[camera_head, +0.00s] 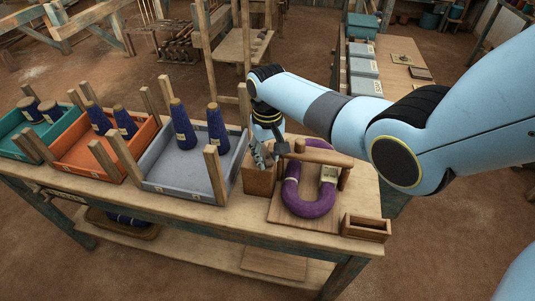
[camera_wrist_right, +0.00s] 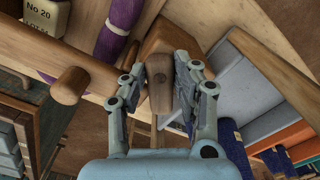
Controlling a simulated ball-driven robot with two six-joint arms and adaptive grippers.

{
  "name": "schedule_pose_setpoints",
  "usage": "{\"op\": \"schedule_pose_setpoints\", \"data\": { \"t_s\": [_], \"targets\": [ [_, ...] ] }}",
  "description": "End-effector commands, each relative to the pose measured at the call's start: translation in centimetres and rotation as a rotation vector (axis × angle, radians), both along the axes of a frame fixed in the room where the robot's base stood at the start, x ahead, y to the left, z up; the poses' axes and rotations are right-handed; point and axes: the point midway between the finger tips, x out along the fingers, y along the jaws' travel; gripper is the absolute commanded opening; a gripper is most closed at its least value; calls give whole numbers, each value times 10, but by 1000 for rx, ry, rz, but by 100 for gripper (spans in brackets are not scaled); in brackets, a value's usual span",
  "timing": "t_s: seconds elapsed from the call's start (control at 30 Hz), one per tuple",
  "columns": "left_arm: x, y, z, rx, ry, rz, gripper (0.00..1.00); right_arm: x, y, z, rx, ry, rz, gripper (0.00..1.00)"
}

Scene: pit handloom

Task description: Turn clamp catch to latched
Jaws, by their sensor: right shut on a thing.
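The clamp is a wooden bar (camera_head: 322,157) across a purple yarn hank (camera_head: 312,206) on a wooden board on the bench. A wooden block (camera_head: 258,182) stands at its left. My right gripper (camera_head: 262,158) is low over this block, beside the bar's left end. In the right wrist view, my right gripper (camera_wrist_right: 160,88) is shut on a brown wooden handle, which I take for the clamp catch (camera_wrist_right: 160,80). The fingers hold it from both sides. Its lower part is hidden by the gripper, and its exact angle is unclear. My left gripper is not in view.
A grey tray (camera_head: 181,192) with blue yarn cones and wooden posts stands close left of the gripper. Orange (camera_head: 90,174) and teal (camera_head: 20,152) trays stand further left. A small open wooden box (camera_head: 366,228) sits at the bench's right end.

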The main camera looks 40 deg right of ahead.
Motion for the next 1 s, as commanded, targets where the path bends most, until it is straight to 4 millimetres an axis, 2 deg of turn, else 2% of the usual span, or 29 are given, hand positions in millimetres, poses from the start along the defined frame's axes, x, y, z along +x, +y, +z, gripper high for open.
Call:
{"op": "schedule_pose_setpoints", "data": {
  "t_s": [0.5, 0.73, 1.0],
  "targets": [
    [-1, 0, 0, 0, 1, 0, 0, 0, 0, 0, 1, -1, -443, 0],
    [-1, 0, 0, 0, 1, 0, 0, 0, 0, 0, 0, -1, -562, 0],
    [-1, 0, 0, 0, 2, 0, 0, 0, 0, 0, -1, -1, -623, 0]
  ]
}}
